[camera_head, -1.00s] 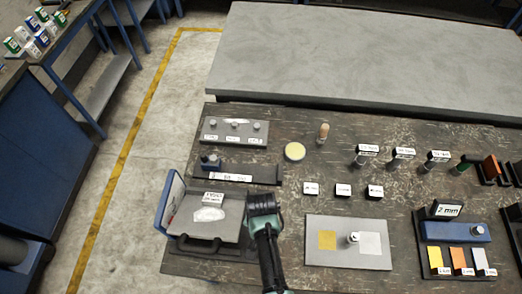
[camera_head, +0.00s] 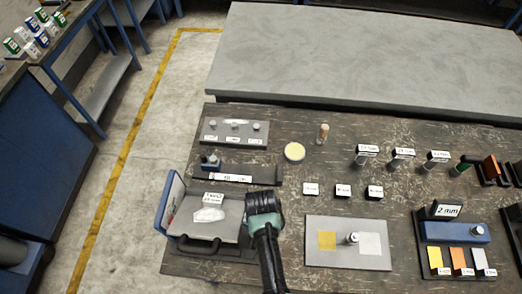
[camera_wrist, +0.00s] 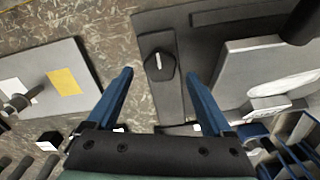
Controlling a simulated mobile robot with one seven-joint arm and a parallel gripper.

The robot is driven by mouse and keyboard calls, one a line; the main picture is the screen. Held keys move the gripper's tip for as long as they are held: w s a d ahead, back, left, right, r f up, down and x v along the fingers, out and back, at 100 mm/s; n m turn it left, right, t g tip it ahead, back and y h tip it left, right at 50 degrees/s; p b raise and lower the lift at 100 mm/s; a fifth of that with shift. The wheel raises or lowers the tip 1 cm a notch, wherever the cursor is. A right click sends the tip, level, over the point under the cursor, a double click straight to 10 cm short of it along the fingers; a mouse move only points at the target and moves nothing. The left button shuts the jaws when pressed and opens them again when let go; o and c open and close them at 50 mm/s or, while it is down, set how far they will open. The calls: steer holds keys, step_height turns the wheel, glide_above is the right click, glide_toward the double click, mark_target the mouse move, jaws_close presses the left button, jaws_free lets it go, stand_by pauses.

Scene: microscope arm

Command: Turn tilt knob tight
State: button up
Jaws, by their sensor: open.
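A dark knob (camera_wrist: 159,66) with a white line across its top sits on a dark base plate in the wrist view. My gripper (camera_wrist: 160,75) is open, with one blue finger on each side of the knob and clear gaps between. I cannot tell how far the fingertips are above it. In the head view my gripper (camera_head: 264,205) is over the right edge of the device with the tilting grey plate (camera_head: 232,222), and it hides the knob. The plate bears a pale oval patch and a small white label.
A grey board (camera_head: 320,256) with yellow and white squares and a small post lies to the right. A dark rail (camera_head: 262,174) with a blue-black block (camera_head: 210,161) lies behind the device. Small label blocks (camera_head: 343,190) stand right of my gripper.

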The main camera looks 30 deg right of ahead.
step_height(320, 180, up, 11)
steer(key=b, duration=0.1)
steer(key=shift+w, duration=0.1)
stand_by(0.6)
steer(key=w+r+n+t+h+b, duration=0.3)
steer(key=w+r+t, duration=0.7)
steer(key=w+r, duration=0.85)
steer(key=w+a+r+n+t, duration=0.2)
steer(key=a+r+t, duration=0.15)
steer(key=r, duration=0.85)
steer(key=s+a+r+n+t+y+b, duration=0.15)
steer(key=r+t, duration=0.25)
steer(key=r, duration=0.5)
steer(key=s+a+r+n+t+b, duration=0.1)
steer(key=s+a+r+t, duration=0.2)
steer(key=r, duration=0.6)
steer(key=s+a+r+n+t+y, duration=0.1)
steer(key=s+a+r+n+t, duration=0.1)
steer(key=s+r+t, duration=0.5)
steer(key=s+a+r+b, duration=0.1)
steer(key=s+r, duration=0.2)
steer(key=r, duration=0.4)
steer(key=shift+s+a, duration=0.3)
steer(key=shift+n+y, duration=0.25)
